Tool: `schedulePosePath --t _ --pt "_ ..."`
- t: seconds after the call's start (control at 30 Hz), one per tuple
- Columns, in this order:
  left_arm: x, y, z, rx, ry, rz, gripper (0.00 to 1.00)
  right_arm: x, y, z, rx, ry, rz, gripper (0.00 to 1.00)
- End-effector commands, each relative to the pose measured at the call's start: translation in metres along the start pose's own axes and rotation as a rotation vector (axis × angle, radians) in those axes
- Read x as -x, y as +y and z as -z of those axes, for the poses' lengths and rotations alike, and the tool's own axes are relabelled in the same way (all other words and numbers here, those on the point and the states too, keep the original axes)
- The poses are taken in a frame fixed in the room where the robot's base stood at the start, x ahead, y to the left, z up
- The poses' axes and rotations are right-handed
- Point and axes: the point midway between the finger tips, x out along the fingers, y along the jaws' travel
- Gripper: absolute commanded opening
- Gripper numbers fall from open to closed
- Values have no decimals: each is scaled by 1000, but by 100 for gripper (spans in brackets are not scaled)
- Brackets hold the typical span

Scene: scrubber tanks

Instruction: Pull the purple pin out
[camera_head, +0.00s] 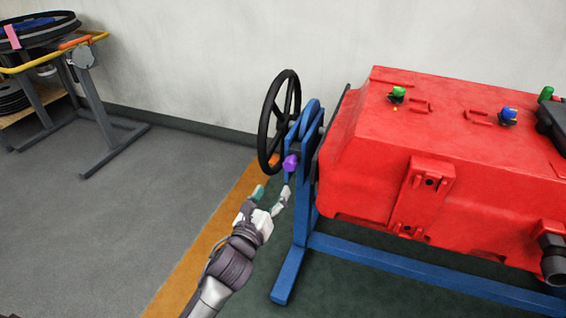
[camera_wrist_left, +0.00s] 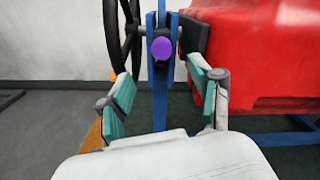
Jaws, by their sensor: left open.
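The purple pin (camera_head: 291,162) sits in the upright blue post (camera_head: 309,127) of the stand, below and right of a black handwheel (camera_head: 279,120). In the left wrist view the pin's round purple head (camera_wrist_left: 162,48) faces the camera. My left gripper (camera_head: 272,194) is open and empty, a little below the pin and apart from it. In the left wrist view its teal-padded fingers (camera_wrist_left: 164,92) are spread, with the pin above and between them. The pin's shaft is hidden. My right gripper is not in view.
A large red tank (camera_head: 370,150) with green and blue knobs rests on the blue frame, right of the post. A blue foot and beam (camera_head: 400,268) run low across the floor. A grey stand with a wheel (camera_head: 85,90) is at far left. The floor between is clear.

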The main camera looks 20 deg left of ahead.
Motion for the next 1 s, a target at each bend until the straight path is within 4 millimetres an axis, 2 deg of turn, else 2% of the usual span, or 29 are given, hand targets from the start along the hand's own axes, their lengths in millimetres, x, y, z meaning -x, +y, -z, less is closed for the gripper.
schedulePosePath --t 0.53,0.57,0.6,0.8,1.0 --pt "-106 0 2 7 1 -1 65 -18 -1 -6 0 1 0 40" --pt "-110 0 2 7 2 -1 65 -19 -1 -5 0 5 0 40" --pt "-115 0 2 8 3 -1 65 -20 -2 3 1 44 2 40" --pt "-130 0 2 7 4 -1 65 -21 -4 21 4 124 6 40" --pt "-131 0 2 7 4 -1 65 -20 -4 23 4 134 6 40"
